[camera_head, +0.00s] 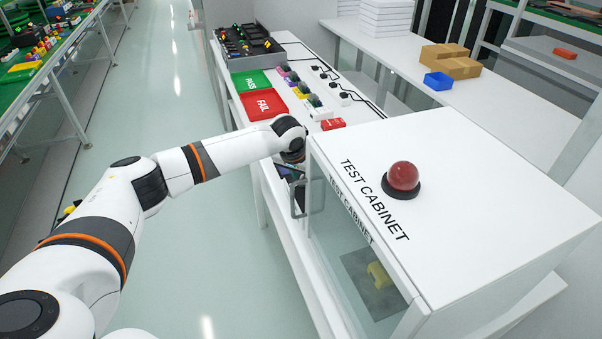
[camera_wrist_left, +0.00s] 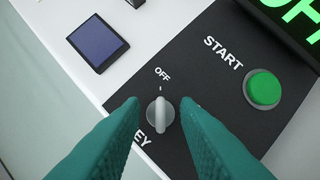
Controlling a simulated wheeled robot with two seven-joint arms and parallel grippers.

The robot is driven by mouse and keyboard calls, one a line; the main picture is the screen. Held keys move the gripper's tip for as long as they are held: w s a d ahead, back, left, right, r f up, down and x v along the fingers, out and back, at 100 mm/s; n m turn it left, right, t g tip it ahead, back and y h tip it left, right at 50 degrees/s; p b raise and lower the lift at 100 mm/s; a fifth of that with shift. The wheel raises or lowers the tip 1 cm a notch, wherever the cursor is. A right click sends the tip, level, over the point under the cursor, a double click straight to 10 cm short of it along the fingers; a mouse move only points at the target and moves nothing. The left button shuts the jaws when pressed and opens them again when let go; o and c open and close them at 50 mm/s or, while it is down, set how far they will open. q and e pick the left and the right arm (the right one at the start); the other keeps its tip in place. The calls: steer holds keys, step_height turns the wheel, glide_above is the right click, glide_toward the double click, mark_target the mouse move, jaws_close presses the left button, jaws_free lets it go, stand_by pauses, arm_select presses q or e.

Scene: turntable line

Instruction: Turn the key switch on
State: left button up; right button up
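The key switch (camera_wrist_left: 160,114) is a small grey knob on a black panel (camera_wrist_left: 210,80) in the left wrist view. Its grip bar lines up with the white tick below the word OFF. The word KEY is partly covered by a finger. My left gripper (camera_wrist_left: 159,106) has teal fingers on both sides of the knob, with a gap showing on each side, so it is open. In the head view my left wrist (camera_head: 291,143) reaches down beside the test cabinet (camera_head: 480,170), and the switch is hidden there. My right gripper is not in view.
A green START button (camera_wrist_left: 264,88) sits right of the switch, near a lit green display (camera_wrist_left: 298,22). A dark blue square (camera_wrist_left: 97,42) lies upper left. The cabinet bears a red dome lamp (camera_head: 403,177). Red FAIL (camera_head: 264,104) and green PASS trays stand behind.

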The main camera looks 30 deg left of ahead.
arm_select(q)
steer(key=shift+c, duration=0.2)
jaws_close()
